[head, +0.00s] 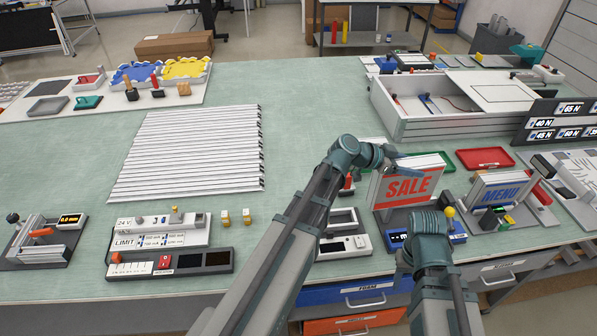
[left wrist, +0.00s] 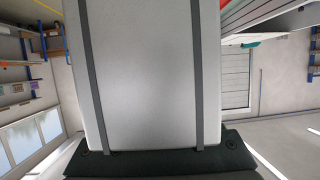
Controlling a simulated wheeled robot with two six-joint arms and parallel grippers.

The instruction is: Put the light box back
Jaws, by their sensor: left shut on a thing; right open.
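The light box with the red SALE sign (head: 408,187) stands roughly upright, a little tilted, right of the table's middle. My left gripper (head: 388,158) is at its upper left edge and is shut on it. In the left wrist view the box shows as a broad pale grey panel (left wrist: 145,70) filling the middle, above the dark gripper body. My right gripper (head: 405,258) is open, low near the front edge, in front of a blue device (head: 458,232); its fingers are largely hidden. I cannot tell whether the SALE box's underside touches anything.
A MENU sign box (head: 500,192) stands to the right. A green tray (head: 436,160) and a red tray (head: 485,158) lie behind. A large open white case (head: 440,128) is farther back. White strips (head: 190,150) lie at left. Bare table lies between the strips and my left arm.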

